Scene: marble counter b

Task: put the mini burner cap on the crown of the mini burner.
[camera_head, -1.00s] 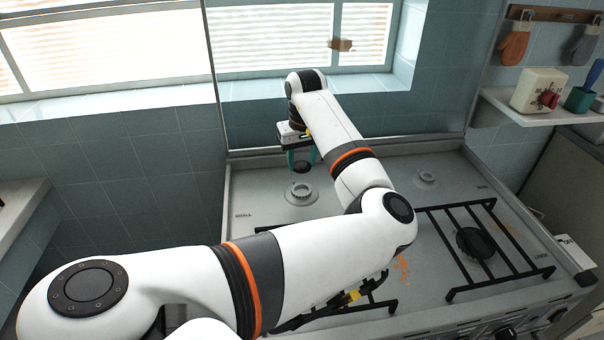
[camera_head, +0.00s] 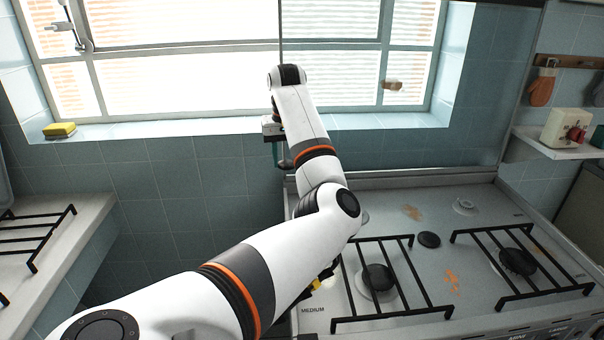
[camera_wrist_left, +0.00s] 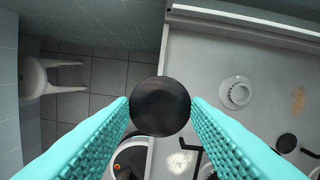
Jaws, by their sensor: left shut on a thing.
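My left gripper (camera_head: 283,160) is at the hob's back left corner. Its teal fingers are shut on the mini burner cap (camera_wrist_left: 160,106), a black round disc seen face-on in the left wrist view. There the cap overlaps the hob's left edge and the floor beyond. A bare pale burner crown (camera_wrist_left: 237,93) stands on the hob, to the right of the cap and apart from it; the arm mostly hides it in the head view. A second bare crown (camera_head: 465,206) is at the back right. I cannot read which is the mini burner. My right gripper is out of view.
A loose black cap (camera_head: 429,240) lies on the hob (camera_head: 400,190). Black grates (camera_head: 415,275) cover the front burners. The window wall (camera_head: 230,150) stands behind. A side counter (camera_head: 85,215) is at the left, with a floor gap before the hob.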

